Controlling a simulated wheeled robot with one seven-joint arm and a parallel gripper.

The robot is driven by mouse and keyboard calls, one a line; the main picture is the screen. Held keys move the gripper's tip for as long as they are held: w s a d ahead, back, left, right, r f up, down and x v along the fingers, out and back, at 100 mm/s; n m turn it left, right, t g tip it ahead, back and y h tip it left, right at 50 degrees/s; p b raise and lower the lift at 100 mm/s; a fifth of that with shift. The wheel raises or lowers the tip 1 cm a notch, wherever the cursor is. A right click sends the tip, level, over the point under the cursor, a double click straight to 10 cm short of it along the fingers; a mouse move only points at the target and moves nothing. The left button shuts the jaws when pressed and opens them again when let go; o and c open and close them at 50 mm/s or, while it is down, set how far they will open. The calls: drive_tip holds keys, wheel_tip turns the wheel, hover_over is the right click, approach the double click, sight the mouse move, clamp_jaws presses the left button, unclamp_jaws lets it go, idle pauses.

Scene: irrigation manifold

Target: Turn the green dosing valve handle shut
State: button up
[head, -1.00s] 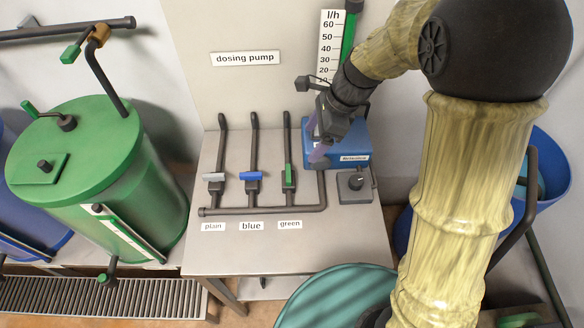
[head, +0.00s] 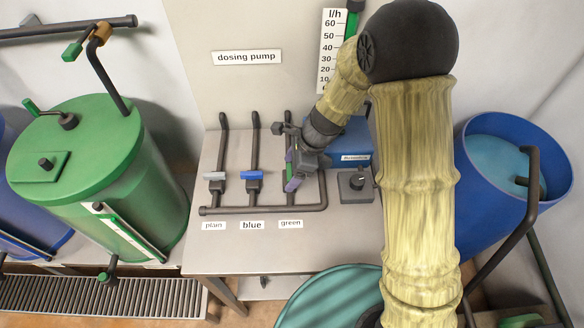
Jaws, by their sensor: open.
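The green dosing valve stands on the right of three upright pipes, above the label "green" (head: 290,223). Its green handle is now mostly hidden by my gripper. My gripper (head: 290,171), with purple fingers, is open and right at this valve. One finger shows toward the wall side and one toward the front. I cannot tell whether the fingers touch the handle or how it is turned now. The blue valve handle (head: 251,175) and the grey plain valve handle (head: 214,176) lie crosswise to their pipes.
A dark manifold pipe (head: 262,209) runs along the front of the valves. A blue pump box (head: 357,140) and a grey knob box (head: 356,186) stand close right. The metal bench (head: 340,232) is clear in front. A green tank (head: 100,170) stands left.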

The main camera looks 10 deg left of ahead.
drive_tip(key=shift+c, duration=0.5)
drive_tip(key=c, duration=0.9)
